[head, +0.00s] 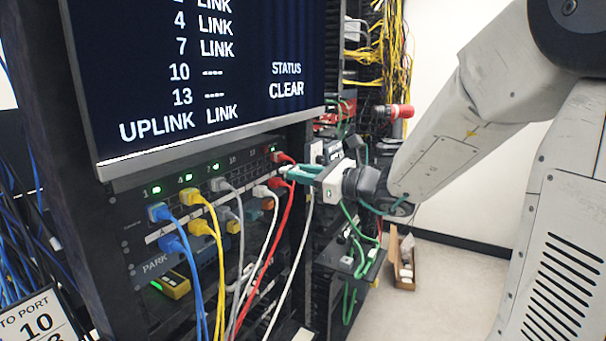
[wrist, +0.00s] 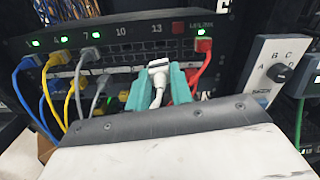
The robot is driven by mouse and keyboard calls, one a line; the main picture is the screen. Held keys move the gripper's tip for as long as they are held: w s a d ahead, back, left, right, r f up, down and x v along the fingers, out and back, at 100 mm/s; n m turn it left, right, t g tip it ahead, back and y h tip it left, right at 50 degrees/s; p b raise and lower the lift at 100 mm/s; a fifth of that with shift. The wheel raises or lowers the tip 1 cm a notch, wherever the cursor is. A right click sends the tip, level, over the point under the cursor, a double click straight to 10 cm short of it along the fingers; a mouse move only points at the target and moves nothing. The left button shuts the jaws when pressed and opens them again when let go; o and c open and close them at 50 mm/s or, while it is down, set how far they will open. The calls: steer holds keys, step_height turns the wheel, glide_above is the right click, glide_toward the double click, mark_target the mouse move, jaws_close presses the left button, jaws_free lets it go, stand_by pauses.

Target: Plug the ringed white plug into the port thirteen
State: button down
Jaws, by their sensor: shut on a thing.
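My gripper (wrist: 160,85) has teal fingers and is shut on a white plug (wrist: 158,66), whose white cable runs down between the fingers. In the head view my gripper (head: 290,173) is close in front of the right part of the switch panel. In the wrist view the plug is just below and in front of the port under the label 13 (wrist: 157,29); I cannot tell the exact gap. The port opening is partly hidden behind the plug. No ring can be made out on the plug.
A red plug (wrist: 204,45) sits in the uplink port, close right of my gripper. Blue (wrist: 27,63), yellow and grey plugs fill ports 1, 4 and 7. More plugs sit in the lower park row (head: 155,265). A dial box (wrist: 280,75) stands at right. The screen (head: 195,75) shows dashes for 10 and 13.

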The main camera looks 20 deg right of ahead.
mark_target(285, 168)
steer(key=w+a+m, duration=0.1)
steer(key=w+a, duration=0.3)
steer(key=w, duration=0.1)
steer(key=shift+w+m, duration=0.3)
steer(key=shift+m, duration=0.1)
steer(key=shift+x, duration=0.95)
stand_by(1.9)
steer(key=shift+v, duration=2)
